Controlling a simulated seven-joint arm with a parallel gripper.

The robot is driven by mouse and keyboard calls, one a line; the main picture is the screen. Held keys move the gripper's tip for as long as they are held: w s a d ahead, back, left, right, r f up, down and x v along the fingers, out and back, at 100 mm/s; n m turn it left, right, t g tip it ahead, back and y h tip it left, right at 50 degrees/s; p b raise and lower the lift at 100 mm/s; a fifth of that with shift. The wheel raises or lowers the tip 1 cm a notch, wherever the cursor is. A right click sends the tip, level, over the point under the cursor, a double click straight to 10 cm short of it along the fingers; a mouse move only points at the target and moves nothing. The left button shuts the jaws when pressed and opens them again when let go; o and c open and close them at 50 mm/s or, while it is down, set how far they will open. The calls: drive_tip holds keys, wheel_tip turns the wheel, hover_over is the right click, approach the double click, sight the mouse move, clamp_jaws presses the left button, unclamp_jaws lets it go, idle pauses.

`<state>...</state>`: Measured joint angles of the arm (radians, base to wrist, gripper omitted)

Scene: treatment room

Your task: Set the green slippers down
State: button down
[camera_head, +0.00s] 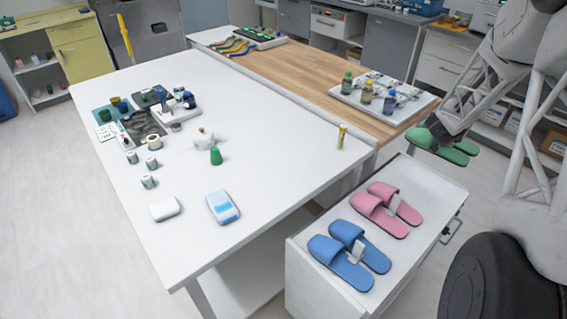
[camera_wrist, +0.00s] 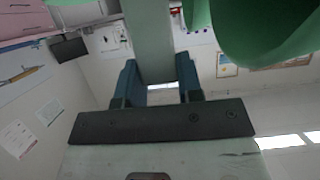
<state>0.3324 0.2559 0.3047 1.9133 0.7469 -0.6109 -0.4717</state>
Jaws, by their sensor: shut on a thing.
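The green slippers (camera_head: 456,153) hang in the air at the right, beyond the far end of the low white cabinet (camera_head: 428,180). My gripper (camera_head: 432,137) reaches down to them from the upper right and is shut on them. In the wrist view, green slipper parts (camera_wrist: 275,35) fill the top right, and a pale grey-green piece stands between my gripper's fingers (camera_wrist: 160,80). The arm hides part of the slippers. On the cabinet top lie pink slippers (camera_head: 380,216) and, nearer, blue slippers (camera_head: 338,262), each a side-by-side pair.
The cabinet top has bare room beyond the pink slippers. A large white table (camera_head: 265,170) stands left of it with bottles, jars and a blue-and-white pack (camera_head: 222,207). A white tray (camera_head: 350,99) of bottles sits on the wooden surface. Drawers and shelves line the back.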

wheel_tip(320, 180, up, 10)
drive_tip(key=shift+f, duration=0.1)
drive_tip(key=s+a+n+t+y, duration=0.15)
drive_tip(key=s+a, duration=0.25)
drive_tip(key=a, duration=1)
drive_tip(key=s+a+r+n+t+y, duration=0.1)
drive_tip(key=s+a+n+y, duration=0.2)
drive_tip(key=a, duration=1.1)
drive_tip(key=s+a+n+t+y, duration=0.15)
drive_tip(key=s+a, duration=0.25)
drive_tip(key=a, duration=0.9)
drive_tip(key=s+a+n+y, duration=0.3)
drive_tip(key=s+a, duration=0.7)
drive_tip(key=a, duration=0.2)
wheel_tip(320, 180, down, 12)
drive_tip(key=shift+w, duration=0.15)
drive_tip(key=w+a+f, duration=0.1)
drive_tip(key=w+a, duration=0.3)
drive_tip(key=w, duration=1.1)
drive_tip(key=shift+f, duration=0.2)
drive_tip(key=shift+w+a, duration=0.1)
